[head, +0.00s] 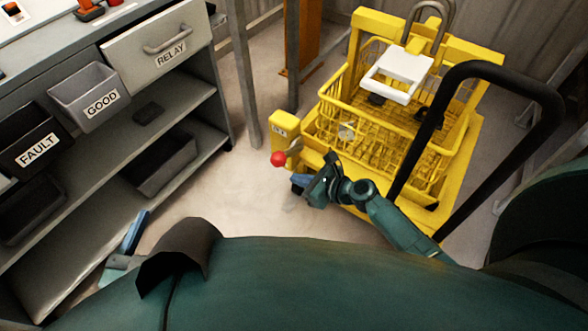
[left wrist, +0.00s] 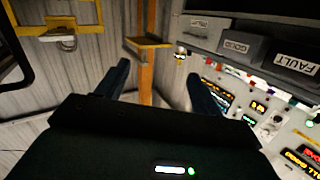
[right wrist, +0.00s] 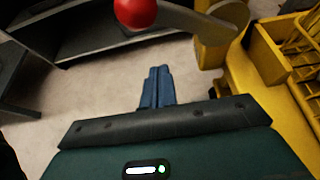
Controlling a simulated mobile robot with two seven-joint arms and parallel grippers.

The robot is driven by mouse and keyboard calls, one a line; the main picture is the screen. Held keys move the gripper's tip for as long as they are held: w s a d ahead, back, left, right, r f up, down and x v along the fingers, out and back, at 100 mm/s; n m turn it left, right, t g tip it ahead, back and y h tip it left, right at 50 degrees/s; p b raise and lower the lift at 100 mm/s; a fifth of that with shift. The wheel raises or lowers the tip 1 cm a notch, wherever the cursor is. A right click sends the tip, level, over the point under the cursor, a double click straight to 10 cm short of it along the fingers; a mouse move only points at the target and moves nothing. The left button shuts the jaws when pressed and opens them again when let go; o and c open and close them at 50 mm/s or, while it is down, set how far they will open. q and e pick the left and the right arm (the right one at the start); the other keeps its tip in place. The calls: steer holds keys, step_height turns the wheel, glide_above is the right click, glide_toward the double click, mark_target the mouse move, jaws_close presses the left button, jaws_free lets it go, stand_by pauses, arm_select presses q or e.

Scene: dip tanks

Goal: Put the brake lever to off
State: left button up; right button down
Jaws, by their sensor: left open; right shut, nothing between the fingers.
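The brake lever has a red ball knob (head: 278,158) on a short grey arm, joined to a yellow post on the front left of the yellow cart (head: 460,150). In the right wrist view the knob (right wrist: 135,12) and lever arm (right wrist: 185,18) show at the top, beyond my fingers. My right gripper (head: 298,183) is shut and empty, just below and right of the knob, apart from it. Its closed blue fingers (right wrist: 157,88) point toward the lever. My left gripper (head: 136,232) is low by the shelf; its spread fingers (left wrist: 160,85) are open and empty.
A grey shelf unit (head: 190,110) with a GOOD bin (head: 85,95), FAULT bin (head: 35,145) and RELAY drawer (head: 160,45) stands at left. The cart carries a wire basket and a black handle (head: 545,95). Bare floor (head: 235,190) lies between shelf and cart.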

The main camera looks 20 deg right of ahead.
arm_select(q)
steer(key=shift+s+a+n+g+y+p, duration=0.35)
steer(key=shift+a+n+g+y+p, duration=0.1)
steer(key=shift+g+p, duration=0.4)
arm_select(e)
steer(key=v, duration=0.6)
steer(key=shift+s+r, duration=0.25)
steer(key=shift+s, duration=0.15)
